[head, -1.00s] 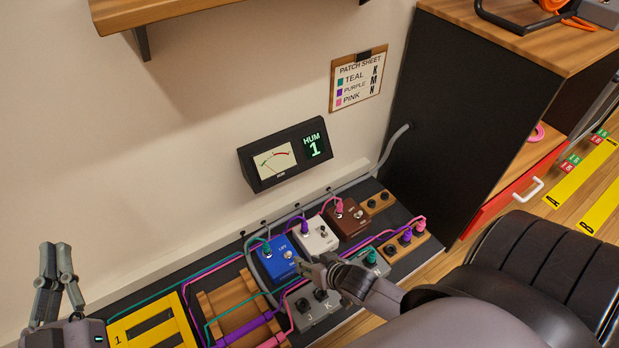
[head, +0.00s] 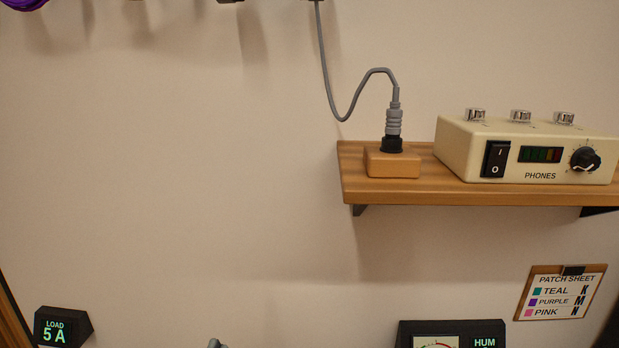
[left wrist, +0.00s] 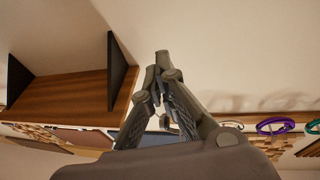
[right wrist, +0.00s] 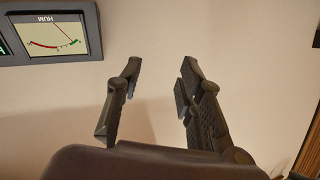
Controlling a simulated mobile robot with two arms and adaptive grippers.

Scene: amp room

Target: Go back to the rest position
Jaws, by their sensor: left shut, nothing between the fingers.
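My left gripper (left wrist: 163,70) shows in the left wrist view with its fingertips together and nothing between them. It is in front of the wall, near the underside of a wooden shelf. My right gripper (right wrist: 160,72) shows in the right wrist view with its fingers apart and empty, in front of bare wall. In the head view only a small grey tip (head: 215,343) shows at the bottom edge; I cannot tell which gripper it belongs to.
A wooden shelf (head: 480,192) holds a cream PHONES box (head: 520,160) and a small block with a grey cable plug (head: 393,125). Below are the patch sheet (head: 560,293), HUM meter (head: 450,333) and LOAD display (head: 62,327).

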